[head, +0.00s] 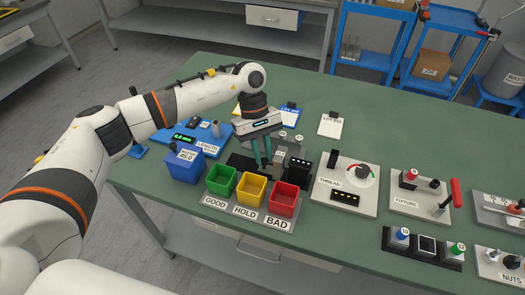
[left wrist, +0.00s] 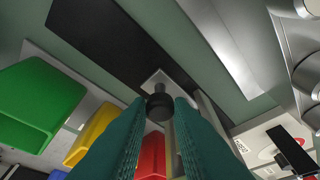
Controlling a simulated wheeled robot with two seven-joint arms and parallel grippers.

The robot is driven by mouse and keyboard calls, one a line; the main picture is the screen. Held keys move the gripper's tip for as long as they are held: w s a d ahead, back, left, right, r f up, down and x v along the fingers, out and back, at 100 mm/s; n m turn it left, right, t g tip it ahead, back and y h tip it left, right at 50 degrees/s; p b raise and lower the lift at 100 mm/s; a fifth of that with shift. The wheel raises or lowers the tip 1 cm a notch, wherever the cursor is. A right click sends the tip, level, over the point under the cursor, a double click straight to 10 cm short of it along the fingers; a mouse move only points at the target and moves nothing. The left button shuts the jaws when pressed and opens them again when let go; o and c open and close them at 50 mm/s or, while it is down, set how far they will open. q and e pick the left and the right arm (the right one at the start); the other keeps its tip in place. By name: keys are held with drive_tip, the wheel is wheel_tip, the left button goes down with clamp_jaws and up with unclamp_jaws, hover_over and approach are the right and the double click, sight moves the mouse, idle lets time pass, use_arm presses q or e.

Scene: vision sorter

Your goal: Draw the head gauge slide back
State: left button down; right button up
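My left gripper (head: 263,164) points down over a small gauge on the bench, just behind the colored bins. In the left wrist view its teal fingers (left wrist: 160,110) stand on either side of a round black knob (left wrist: 160,107). A thin gap seems to show beside the knob, so the fingers look partly open around it, not clearly pressing. The knob is on a metal stem on a pale plate (left wrist: 152,82), which meets a long black base (left wrist: 110,40). In the head view the fingers partly hide the gauge. My right gripper is not in view.
Green (head: 221,181), yellow (head: 251,189) and red (head: 284,199) bins stand close in front. A blue bin (head: 185,166) and a blue length gauge (head: 210,143) are left. A thread station (head: 330,182) is right. The bench behind the gripper has free room.

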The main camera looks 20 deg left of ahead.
use_arm(q)
drive_tip(key=a+b, duration=0.2)
drive_tip(key=a, duration=0.2)
drive_tip(key=a+b, duration=0.2)
drive_tip(key=a, duration=0.2)
drive_tip(key=shift+w+a, duration=0.2)
drive_tip(key=shift+a, duration=0.35)
drive_tip(key=shift+r, duration=0.1)
drive_tip(key=c, duration=1.6)
unclamp_jaws()
drive_tip(key=shift+a, duration=0.2)
